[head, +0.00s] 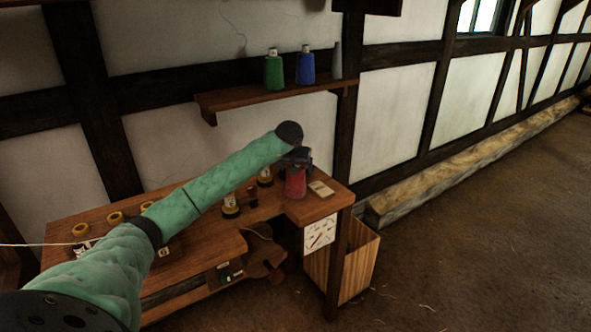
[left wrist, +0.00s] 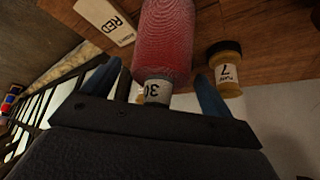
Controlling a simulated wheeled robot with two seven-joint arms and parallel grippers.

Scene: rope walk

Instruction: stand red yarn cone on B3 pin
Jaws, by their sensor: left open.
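The red yarn cone (head: 295,187) stands upright near the right end of the wooden workbench. In the left wrist view its red windings (left wrist: 166,45) and its pale top marked "30" (left wrist: 157,91) lie between my two blue fingers. My left gripper (head: 296,160) is over the cone's top, open, with a finger on each side of it; contact cannot be told. On the wall shelf (head: 255,100) stand a green cone (head: 274,72), a blue cone (head: 305,68) and a slim grey upright piece (head: 337,61), perhaps a bare pin. No B3 mark is readable.
A card reading "RED" (left wrist: 106,20) lies beside the cone. A yellow-black spool marked 7 (left wrist: 226,72) stands close on its other side. More yellow spools (head: 115,218) sit along the bench. A wooden bin (head: 358,262) stands right of the bench; the floor beyond is open.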

